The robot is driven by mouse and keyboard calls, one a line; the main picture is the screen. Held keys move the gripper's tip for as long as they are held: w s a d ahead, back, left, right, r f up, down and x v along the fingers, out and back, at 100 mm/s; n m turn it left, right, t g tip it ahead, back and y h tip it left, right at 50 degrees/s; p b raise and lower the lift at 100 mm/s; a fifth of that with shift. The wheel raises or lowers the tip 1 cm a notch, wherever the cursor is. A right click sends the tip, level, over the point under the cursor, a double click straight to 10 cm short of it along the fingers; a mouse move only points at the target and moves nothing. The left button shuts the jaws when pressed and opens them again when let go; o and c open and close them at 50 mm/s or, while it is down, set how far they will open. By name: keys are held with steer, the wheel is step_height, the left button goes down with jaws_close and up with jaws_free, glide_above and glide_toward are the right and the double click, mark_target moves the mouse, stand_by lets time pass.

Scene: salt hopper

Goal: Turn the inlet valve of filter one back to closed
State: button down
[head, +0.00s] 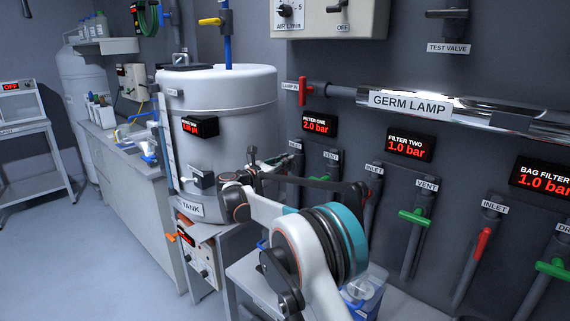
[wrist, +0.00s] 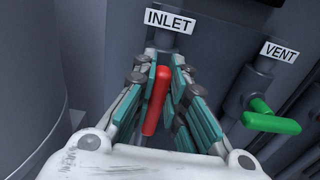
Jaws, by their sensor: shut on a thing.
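The inlet valve of filter one has a red handle (wrist: 155,100), seen in the wrist view below the INLET label (wrist: 169,19). The handle lies roughly in line with its pipe in that view, tilted slightly. My gripper (wrist: 162,72) has its teal-padded fingers on both sides of the handle and is shut on it. In the head view my gripper (head: 270,165) is at the wall beside the tank, under the filter one display (head: 317,124), which reads 2.0 bar. My arm and gripper hide most of the valve there.
The green vent handle (wrist: 272,118) is close to the right of my gripper. The large tank (head: 225,95) stands close on the left. Filter two's green vent handle (head: 415,218), the bag filter's red inlet handle (head: 482,243) and the germ lamp tube (head: 465,106) are further right.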

steer(key=m, duration=0.1)
steer(key=m+p, duration=0.1)
steer(key=m, duration=0.1)
steer(key=m+p, duration=0.1)
steer(key=shift+s+d, duration=0.3)
steer(key=shift+d, duration=0.05)
steer(key=m, duration=0.3)
steer(key=m+p, duration=0.1)
steer(key=shift+s+d+f+m, duration=0.25)
steer(key=shift+d+f+m, duration=0.05)
steer(key=shift+f+m, duration=0.1)
steer(key=m, duration=0.4)
steer(key=shift+s+d+f+p, duration=0.2)
steer(key=shift+f+p, duration=0.1)
steer(key=shift+f, duration=0.1)
steer(key=shift+d+f+m, duration=0.1)
steer(key=shift+f+m, duration=0.15)
steer(key=shift+m, duration=0.8)
steer(key=shift+f+m, duration=0.2)
steer(key=shift+m, duration=0.85)
steer(key=c, duration=1.6)
jaws_free()
